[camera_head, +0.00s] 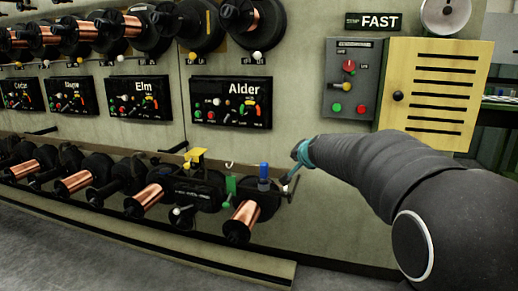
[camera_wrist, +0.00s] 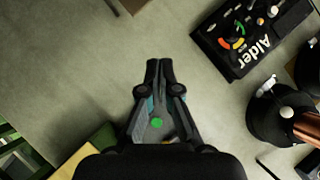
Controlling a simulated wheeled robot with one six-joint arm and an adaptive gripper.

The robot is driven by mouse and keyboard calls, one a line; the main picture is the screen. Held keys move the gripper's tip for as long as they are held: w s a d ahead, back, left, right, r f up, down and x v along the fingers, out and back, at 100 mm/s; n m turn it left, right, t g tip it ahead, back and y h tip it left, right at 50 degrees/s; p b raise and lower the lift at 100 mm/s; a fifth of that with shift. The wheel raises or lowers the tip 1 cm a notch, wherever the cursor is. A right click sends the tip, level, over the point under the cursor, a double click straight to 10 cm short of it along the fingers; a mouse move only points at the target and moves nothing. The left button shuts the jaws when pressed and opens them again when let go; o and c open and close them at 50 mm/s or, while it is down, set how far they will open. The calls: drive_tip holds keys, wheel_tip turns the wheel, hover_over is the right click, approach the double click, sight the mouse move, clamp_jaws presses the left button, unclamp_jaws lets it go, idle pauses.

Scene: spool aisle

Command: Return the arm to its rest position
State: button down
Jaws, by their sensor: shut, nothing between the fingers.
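My arm reaches in from the right of the head view, and my gripper (camera_head: 297,158) is at its far end, in front of the grey wall and beside the lower spool row. In the wrist view my gripper (camera_wrist: 160,62) has its two fingers together, with nothing between them. Bare wall is behind the fingertips in that view. The Alder panel (camera_head: 231,102) is up and left of my gripper in the head view; in the wrist view it is at the upper right (camera_wrist: 243,36).
Copper spools (camera_head: 243,221) line a low rail at left, with a blue peg (camera_head: 264,171) and a green block (camera_head: 231,185) close to my gripper. A yellow slatted cabinet (camera_head: 437,90) and a grey control box (camera_head: 351,80) are above my arm. Grey floor (camera_head: 60,240) lies clear at lower left.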

drive_tip(key=s+d+f+n+g, duration=0.1)
drive_tip(key=s+f, duration=0.3)
drive_tip(key=s, duration=1.1)
drive_tip(key=s+d+f+n+g+h, duration=0.1)
drive_tip(key=s+f+n+g, duration=0.3)
drive_tip(key=s, duration=1.1)
drive_tip(key=s+d+f+n+g+h, duration=0.1)
drive_tip(key=s+f, duration=0.3)
drive_tip(key=s, duration=1.1)
drive_tip(key=shift+d+f+n+g, duration=0.2)
drive_tip(key=shift+d+n+g, duration=0.4)
drive_tip(key=shift+n+g, duration=0.1)
drive_tip(key=shift+s, duration=0.1)
